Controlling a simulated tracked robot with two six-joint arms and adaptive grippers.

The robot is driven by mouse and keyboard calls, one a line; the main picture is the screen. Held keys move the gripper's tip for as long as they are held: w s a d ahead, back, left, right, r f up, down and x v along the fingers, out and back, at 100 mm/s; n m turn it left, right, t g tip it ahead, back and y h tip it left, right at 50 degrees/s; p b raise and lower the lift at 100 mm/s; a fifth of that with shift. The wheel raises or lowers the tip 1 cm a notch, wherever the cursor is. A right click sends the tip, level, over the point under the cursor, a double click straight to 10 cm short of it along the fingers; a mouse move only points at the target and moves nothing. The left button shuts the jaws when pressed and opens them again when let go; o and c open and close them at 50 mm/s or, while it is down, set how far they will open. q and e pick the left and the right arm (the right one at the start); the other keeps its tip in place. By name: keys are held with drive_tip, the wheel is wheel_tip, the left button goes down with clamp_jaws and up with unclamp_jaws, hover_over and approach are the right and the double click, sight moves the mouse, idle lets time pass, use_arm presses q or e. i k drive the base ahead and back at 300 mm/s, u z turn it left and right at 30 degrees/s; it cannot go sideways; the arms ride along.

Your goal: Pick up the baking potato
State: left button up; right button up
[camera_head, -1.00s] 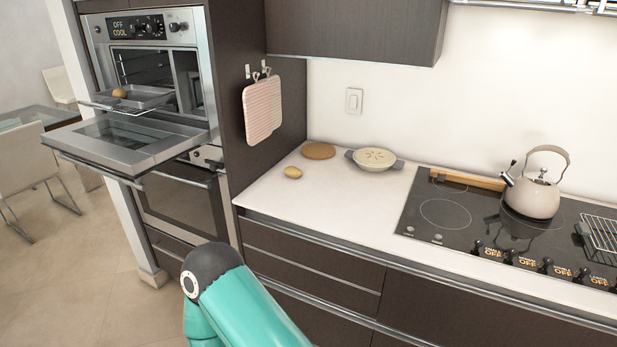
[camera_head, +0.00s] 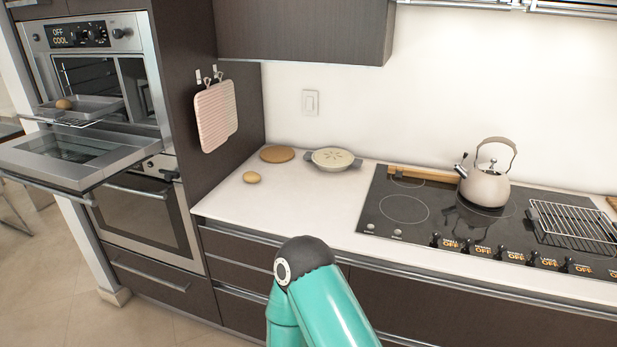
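A small tan potato (camera_head: 251,177) lies on the white counter (camera_head: 300,205) near its left end. A second potato-like item (camera_head: 63,104) sits on a baking tray (camera_head: 88,106) on the pulled-out rack of the open upper oven (camera_head: 100,75). I cannot tell from the picture which one is the baking potato. A teal arm link of mine with a dark joint shows at the bottom middle, in front of the drawers. Neither of my grippers is in view.
The upper oven's door (camera_head: 75,155) is folded down and juts out at left. A pie dish (camera_head: 332,159) and a round brown board (camera_head: 277,154) stand behind the counter potato. A kettle (camera_head: 484,186) and wire rack (camera_head: 572,225) are on the cooktop (camera_head: 405,208). Pink potholders (camera_head: 216,116) hang on the cabinet side.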

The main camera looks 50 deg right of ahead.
sight(251, 176)
drive_tip(key=z, duration=0.55)
drive_tip(key=i, duration=1)
